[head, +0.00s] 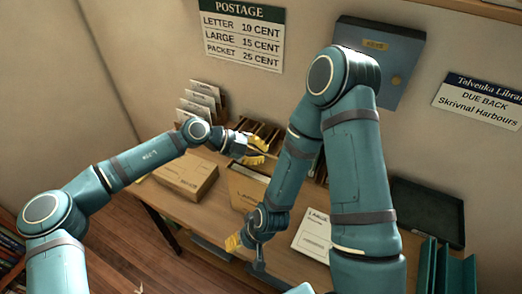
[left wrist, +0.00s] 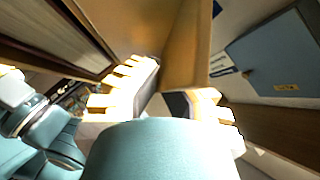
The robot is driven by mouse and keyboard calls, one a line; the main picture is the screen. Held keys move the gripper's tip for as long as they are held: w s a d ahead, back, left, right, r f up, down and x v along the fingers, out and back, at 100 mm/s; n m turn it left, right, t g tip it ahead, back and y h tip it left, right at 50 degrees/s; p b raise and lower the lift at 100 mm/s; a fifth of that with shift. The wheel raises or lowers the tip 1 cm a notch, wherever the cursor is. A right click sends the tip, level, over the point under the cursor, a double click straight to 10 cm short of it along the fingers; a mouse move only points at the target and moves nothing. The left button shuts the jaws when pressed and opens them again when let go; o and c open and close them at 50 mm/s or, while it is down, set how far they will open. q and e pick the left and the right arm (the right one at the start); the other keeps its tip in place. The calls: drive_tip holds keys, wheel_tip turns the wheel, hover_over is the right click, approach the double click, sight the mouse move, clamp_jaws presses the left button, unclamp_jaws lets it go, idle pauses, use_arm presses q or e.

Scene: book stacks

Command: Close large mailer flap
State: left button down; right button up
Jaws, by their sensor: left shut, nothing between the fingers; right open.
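The large mailer (head: 246,191) is a brown upright cardboard packet with a printed label, standing near the middle of the desk. Its flap is at the top; my arms partly cover it, and I cannot tell its angle. My left gripper (head: 256,151), with yellow fingers, is just above and behind the mailer's top edge, shut and empty. In the left wrist view, brown cardboard-coloured surfaces rise close in front of the left gripper (left wrist: 165,95); contact is unclear. My right gripper (head: 234,243) is open and low at the desk's front edge, in front of the mailer and apart from it.
A flat brown parcel (head: 186,178) lies left of the mailer. White envelopes stand in a rack (head: 203,101) behind it. A labelled white sheet (head: 313,234) lies to the right, with a dark tray (head: 428,210) beyond. A blue-grey box (head: 401,57) hangs on the wall.

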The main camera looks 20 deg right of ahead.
use_arm(q)
drive_tip(key=shift+s+a+m+h, duration=0.3)
drive_tip(key=shift+h, duration=0.2)
drive_tip(key=shift+s+a+m+t+h, duration=0.25)
drive_tip(key=shift+m+t+h, duration=0.15)
drive_tip(key=shift+h, duration=0.1)
drive_tip(key=shift+s+a+m+h+b, duration=0.35)
drive_tip(key=shift+a+m+h+b, duration=0.2)
drive_tip(key=shift+m+h+b, duration=0.5)
drive_tip(key=c, duration=1.2)
unclamp_jaws()
